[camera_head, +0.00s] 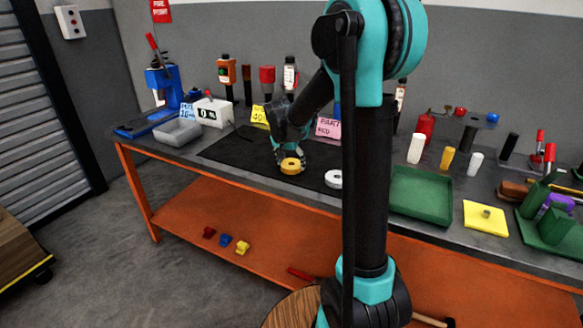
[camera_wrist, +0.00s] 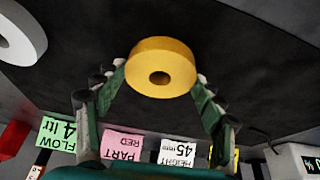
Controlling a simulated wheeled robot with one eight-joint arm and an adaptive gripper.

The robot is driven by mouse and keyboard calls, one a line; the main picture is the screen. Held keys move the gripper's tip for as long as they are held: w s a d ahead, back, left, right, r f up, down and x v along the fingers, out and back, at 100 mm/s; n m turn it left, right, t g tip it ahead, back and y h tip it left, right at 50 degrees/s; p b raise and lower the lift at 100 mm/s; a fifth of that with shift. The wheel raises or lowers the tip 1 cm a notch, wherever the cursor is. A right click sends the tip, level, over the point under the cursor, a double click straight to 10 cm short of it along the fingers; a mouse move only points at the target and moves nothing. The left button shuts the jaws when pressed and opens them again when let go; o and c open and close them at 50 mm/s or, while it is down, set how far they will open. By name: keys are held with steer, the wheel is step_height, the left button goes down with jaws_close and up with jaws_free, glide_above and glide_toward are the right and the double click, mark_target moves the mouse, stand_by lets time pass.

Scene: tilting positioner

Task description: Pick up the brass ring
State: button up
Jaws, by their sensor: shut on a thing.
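The brass ring (camera_head: 291,166) is a short yellow-gold disc with a small hole, over the black mat on the bench. In the wrist view the ring (camera_wrist: 160,65) sits between the two fingertips, its hole facing the camera. My gripper (camera_head: 290,157) reaches down from above and is shut on the ring; both fingers of my gripper (camera_wrist: 161,80) show in the wrist view, one on each side of it. I cannot tell whether the ring touches the mat.
A white ring (camera_head: 333,179) lies close to the right; it also shows in the wrist view (camera_wrist: 20,35). A green tray (camera_head: 421,192) is farther right, a grey tray (camera_head: 177,132) to the left. Label cards and bottles stand behind. The black mat (camera_head: 232,150) is clear on the left.

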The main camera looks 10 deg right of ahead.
steer(key=c, duration=1.1)
steer(key=shift+r, duration=0.15)
